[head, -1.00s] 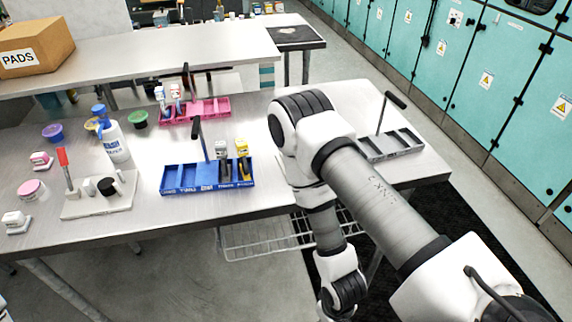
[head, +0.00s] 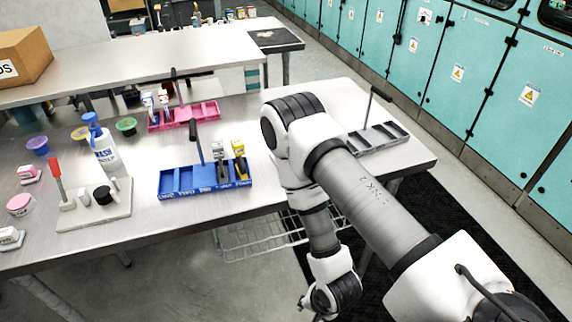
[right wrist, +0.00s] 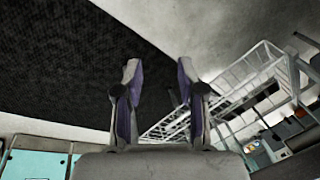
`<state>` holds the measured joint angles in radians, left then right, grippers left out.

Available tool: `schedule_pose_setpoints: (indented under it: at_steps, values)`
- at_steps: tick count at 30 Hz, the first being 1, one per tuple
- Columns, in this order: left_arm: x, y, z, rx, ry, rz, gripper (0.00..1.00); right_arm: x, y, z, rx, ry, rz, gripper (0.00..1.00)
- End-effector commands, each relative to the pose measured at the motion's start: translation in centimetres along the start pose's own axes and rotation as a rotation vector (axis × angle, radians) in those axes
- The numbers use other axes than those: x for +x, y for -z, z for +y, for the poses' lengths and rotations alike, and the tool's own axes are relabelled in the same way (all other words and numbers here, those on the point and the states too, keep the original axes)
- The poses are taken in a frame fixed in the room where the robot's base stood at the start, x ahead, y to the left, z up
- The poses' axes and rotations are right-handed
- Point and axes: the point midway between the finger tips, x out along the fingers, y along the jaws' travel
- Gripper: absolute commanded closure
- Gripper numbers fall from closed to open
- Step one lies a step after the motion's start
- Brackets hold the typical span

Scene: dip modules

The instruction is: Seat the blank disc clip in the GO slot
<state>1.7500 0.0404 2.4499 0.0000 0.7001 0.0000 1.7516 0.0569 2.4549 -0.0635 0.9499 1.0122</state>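A blue slotted tray (head: 207,190) with an upright handle lies near the table's front edge in the head view. I cannot tell which clip is the blank disc one. My right gripper (right wrist: 160,88) is open and empty in the right wrist view, pointing at the floor area. My left gripper is not in view.
A pink tray (head: 205,113) with white-topped clips stands behind. A grey tray (head: 375,141) with a handle lies right, partly behind my arm. A white stand (head: 93,214), wash bottle (head: 105,150) and bowls are left. A wire rack (head: 262,238) hangs under the table.

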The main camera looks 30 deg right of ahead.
Motion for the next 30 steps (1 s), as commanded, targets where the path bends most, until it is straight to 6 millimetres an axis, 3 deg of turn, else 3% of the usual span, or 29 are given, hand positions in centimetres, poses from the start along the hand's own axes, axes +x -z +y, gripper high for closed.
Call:
schedule_pose_setpoints:
  at_steps: [4, 7, 11, 13, 15, 18, 22, 25, 30]
  values:
    - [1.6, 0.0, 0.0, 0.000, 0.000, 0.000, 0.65, 0.2, 3.1, -3.9, 0.529, 0.212, 0.031, 0.60]
    - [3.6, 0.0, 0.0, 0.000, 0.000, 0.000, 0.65, -0.6, 6.8, -7.8, 0.953, 0.436, -0.012, 0.60]
    - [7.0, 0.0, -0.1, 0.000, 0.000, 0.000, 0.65, -3.4, 12.5, -12.3, 1.440, 0.775, -0.179, 0.60]
    - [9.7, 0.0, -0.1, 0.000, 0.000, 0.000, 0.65, -5.8, 16.3, -14.2, 1.659, 0.997, -0.331, 0.60]
    - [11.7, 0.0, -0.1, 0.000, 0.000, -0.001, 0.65, -8.6, 19.1, -15.2, 1.759, 1.171, -0.448, 0.60]
    - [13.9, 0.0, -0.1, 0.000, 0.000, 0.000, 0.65, -11.2, 21.8, -15.5, 1.792, 1.330, -0.527, 0.60]
    - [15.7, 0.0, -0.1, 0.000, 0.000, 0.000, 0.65, -13.8, 23.8, -15.6, 1.813, 1.456, -0.595, 0.60]
    - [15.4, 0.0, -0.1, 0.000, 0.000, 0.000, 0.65, -14.9, 24.4, -16.5, 1.799, 1.481, -0.609, 0.60]
    - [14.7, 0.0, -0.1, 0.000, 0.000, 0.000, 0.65, -14.4, 26.5, -19.0, 1.795, 1.478, -0.604, 0.60]
